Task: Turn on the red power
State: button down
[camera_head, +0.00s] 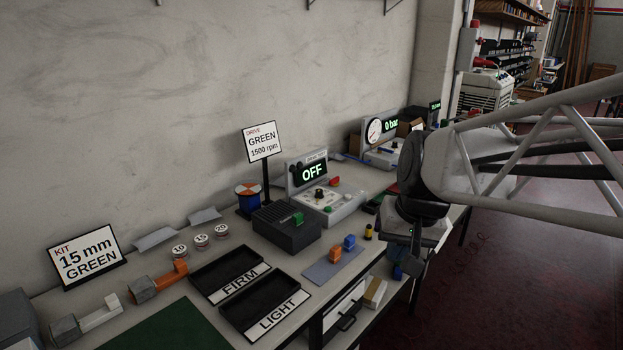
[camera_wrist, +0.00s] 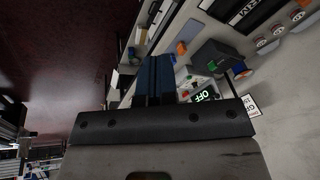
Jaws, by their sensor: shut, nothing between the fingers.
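A grey control unit (camera_head: 340,207) stands on the bench with a lit display reading OFF (camera_head: 312,173). Its panel has a black knob (camera_head: 318,193), a green button (camera_head: 327,209) and a red-orange switch-like part (camera_head: 334,181). The OFF display also shows in the wrist view (camera_wrist: 206,95), with a small red-orange part (camera_wrist: 185,94) beside it. Which part is the red power is not labelled legibly. My gripper (camera_head: 411,268) hangs right of the unit, near the bench's front edge, apart from it. Its blue fingers (camera_wrist: 153,78) are together and empty.
A dark box with a green switch (camera_head: 287,230) stands left of the unit. A gauge unit reading 0 bar (camera_head: 381,130) stands behind. Black FIRM and LIGHT trays (camera_head: 265,308) lie left.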

aim_at(333, 185)
jog(key=w+m+t+y, duration=0.1)
jog(key=w+m+y, duration=0.2)
jog(key=w, duration=3)
jog(key=w+d+f+m+t, duration=0.1)
jog(key=w+d+f, duration=0.1)
jog(key=w+f, duration=0.3)
jog(key=w+d+f+m+t+y, duration=0.1)
jog(key=w+f, duration=0.5)
jog(key=w, duration=0.8)
jog(key=w+d+f+m+y, duration=0.1)
jog(key=w+d+f, duration=0.3)
jog(key=w, duration=0.6)
jog(key=shift+w+d+f+m+t, duration=0.15)
jog(key=shift+w+f+m+t, duration=0.2)
jog(key=shift+f+m, duration=0.4)
jog(key=x, duration=0.9)
jog(key=shift+w+a+f, duration=0.15)
jog(key=shift+a+f, duration=0.1)
jog(key=shift+w+a, duration=0.6)
jog(key=shift+a, duration=0.05)
jog(key=shift+w+a, duration=0.8)
jog(key=shift+w, duration=0.05)
